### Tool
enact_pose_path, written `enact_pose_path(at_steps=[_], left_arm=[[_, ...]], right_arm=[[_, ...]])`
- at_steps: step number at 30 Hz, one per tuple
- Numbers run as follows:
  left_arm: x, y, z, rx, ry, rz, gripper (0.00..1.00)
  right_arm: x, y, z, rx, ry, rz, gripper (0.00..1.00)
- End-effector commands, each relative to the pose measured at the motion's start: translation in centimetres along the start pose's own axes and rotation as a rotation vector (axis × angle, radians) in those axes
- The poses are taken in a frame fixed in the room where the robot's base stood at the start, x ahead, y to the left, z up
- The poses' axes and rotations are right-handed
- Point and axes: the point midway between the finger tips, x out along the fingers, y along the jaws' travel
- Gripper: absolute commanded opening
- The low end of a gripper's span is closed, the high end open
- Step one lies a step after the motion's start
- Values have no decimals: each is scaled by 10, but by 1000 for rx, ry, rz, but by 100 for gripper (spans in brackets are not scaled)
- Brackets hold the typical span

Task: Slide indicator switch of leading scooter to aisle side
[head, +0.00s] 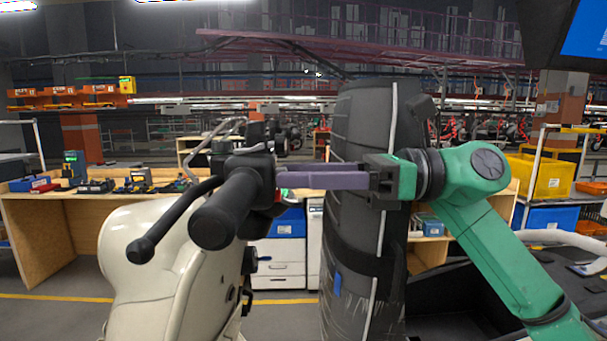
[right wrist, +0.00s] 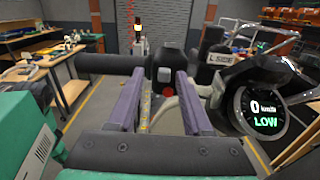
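The cream scooter (head: 150,255) stands at the left of the head view, its black handlebar grip (head: 225,210) and brake lever (head: 170,222) pointing toward me. The grip also shows in the right wrist view (right wrist: 105,65). Beside it is the black switch housing (right wrist: 168,66) with a red button (right wrist: 168,90). My right gripper (head: 281,177) has its purple fingers apart and empty; its tips are close to the handlebar controls. In the right wrist view the open fingers (right wrist: 160,85) frame the housing; I cannot tell whether they touch it. The indicator slider is not distinguishable. My left gripper is not in view.
A lit round display (right wrist: 262,110) reads 0 km/h, LOW, with an "L.SIDE" label (right wrist: 218,59) nearby. A tall black object (head: 350,240) stands behind my right gripper. A wooden workbench (head: 40,240) and yellow crate (head: 540,177) are further back.

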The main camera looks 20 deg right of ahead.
Motion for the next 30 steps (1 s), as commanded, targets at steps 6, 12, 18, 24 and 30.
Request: enact_pose_path(at_steps=[6, 12, 18, 24, 30], left_arm=[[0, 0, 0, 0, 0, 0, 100], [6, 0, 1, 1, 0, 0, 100], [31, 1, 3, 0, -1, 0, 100], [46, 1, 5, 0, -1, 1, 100], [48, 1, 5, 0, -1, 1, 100]], right_arm=[[0, 0, 0, 0, -1, -1, 50], [-8, -1, -2, 0, -1, -3, 50], [-55, -1, -6, 0, -3, -7, 50], [-114, 0, -3, -1, -3, -5, 50], [-144, 1, 0, -1, -2, -2, 50]])
